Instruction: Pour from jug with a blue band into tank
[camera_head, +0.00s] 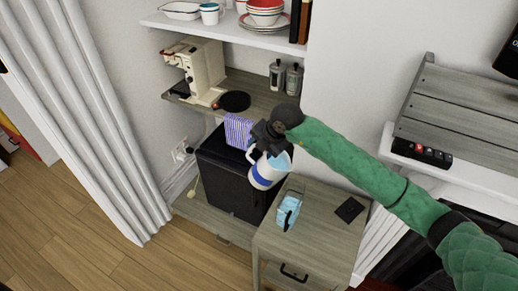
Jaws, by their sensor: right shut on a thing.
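A white jug with a blue band (261,181) is in the middle of the head view, above the black box and next to the wooden cabinet. It leans with its top to the upper right, and light blue shows at its mouth. My right gripper (257,146) is shut on the jug's handle side; its fingertips are partly hidden. The tank (289,208) is a clear container holding light blue, with a dark handle-like part, standing on the cabinet top below and right of the jug. I see no clear stream between them. My left gripper is not in view.
The wooden cabinet (327,232) has a dark flat item (350,209) on its right side. A black box (222,180) with a striped cloth (239,130) stands left. A cream coffee machine (202,68) is on the shelf behind. A slatted bench-like unit (465,105) is right.

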